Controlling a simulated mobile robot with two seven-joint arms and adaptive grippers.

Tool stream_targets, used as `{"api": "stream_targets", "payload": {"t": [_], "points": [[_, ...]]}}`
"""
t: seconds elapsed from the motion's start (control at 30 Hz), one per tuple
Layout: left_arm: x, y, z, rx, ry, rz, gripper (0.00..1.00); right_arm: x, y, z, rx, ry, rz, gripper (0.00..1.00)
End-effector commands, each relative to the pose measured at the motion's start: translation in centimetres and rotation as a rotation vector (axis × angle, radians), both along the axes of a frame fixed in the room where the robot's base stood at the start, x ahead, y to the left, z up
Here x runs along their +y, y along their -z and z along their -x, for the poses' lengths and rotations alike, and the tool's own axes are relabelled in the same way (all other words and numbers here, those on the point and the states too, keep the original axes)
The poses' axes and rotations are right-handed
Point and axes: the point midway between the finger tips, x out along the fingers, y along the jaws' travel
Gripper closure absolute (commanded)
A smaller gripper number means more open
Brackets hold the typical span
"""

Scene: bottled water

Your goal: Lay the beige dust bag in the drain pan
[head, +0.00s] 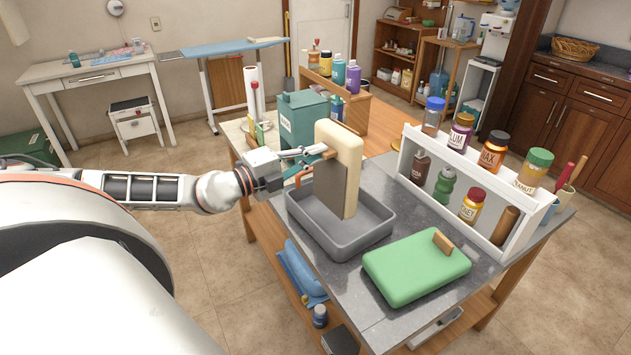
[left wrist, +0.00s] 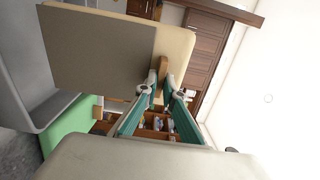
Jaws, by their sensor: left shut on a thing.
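The beige dust bag (head: 351,157) stands upright, with a grey panel on its near face, over the grey drain pan (head: 362,248). In the left wrist view the fingers (left wrist: 162,85) close on the brown tab, and the bag (left wrist: 174,41) fills the upper left. The bag's lower end overlaps the pan's inside; I cannot tell whether it touches the floor. The pan's wall also shows in the left wrist view (left wrist: 30,85). My right gripper is not in view.
A green bag (head: 415,265) with a brown tab lies right of the pan on the grey worktop (head: 372,316). A white rack (head: 478,205) with several bottles and jars stands behind it. A teal box (head: 303,118) stands behind the pan.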

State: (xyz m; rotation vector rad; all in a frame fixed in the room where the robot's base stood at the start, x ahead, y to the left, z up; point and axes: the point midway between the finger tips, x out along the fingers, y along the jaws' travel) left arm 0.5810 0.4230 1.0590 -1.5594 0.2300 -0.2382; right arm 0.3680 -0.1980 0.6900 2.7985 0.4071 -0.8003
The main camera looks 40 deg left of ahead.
Motion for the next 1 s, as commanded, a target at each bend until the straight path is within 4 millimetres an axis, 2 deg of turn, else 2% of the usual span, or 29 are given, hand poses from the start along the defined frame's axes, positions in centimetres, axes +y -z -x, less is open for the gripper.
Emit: {"api": "stream_targets", "payload": {"t": [0.17,0.47,0.93,1.0], "points": [[0.1,1.2,-0.1,-0.003,-0.002,0.001,1.0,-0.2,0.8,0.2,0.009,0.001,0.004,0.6],[0.0,5.1,0.0,-0.001,-0.001,0.0,1.0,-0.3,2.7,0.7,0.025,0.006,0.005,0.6],[0.0,5.8,0.0,-0.001,-0.001,0.0,1.0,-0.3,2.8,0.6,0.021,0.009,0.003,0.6],[0.0,5.8,0.0,0.0,0.0,0.0,0.77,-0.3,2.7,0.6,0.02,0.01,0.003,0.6]]}}
